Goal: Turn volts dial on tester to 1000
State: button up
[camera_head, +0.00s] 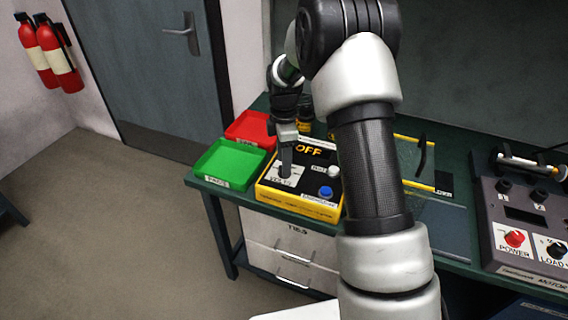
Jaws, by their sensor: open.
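The tester (317,208) is a yellow box with a black top on the green bench, left of my arm's large links. Its display reads OFF (308,150). A pale labelled patch (292,179) on its left top is marked as the volts area, and the dial there is mostly hidden behind my gripper. My gripper (286,174) points down over this patch, with its fingertips at or just above it. The jaws are open, though the gap between them does not show clearly from here. I cannot tell whether they touch the dial.
A blue button (325,191) and a white knob (334,170) sit on the tester's right side. A green tray (226,163) and a red tray (250,127) stand to its left. A grey motor panel (520,215) stands at the right. My arm hides the bench's middle.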

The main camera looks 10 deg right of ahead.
jog(key=shift+f, duration=0.6)
jog(key=c, duration=1.1)
jog(key=shift+o, duration=0.2)
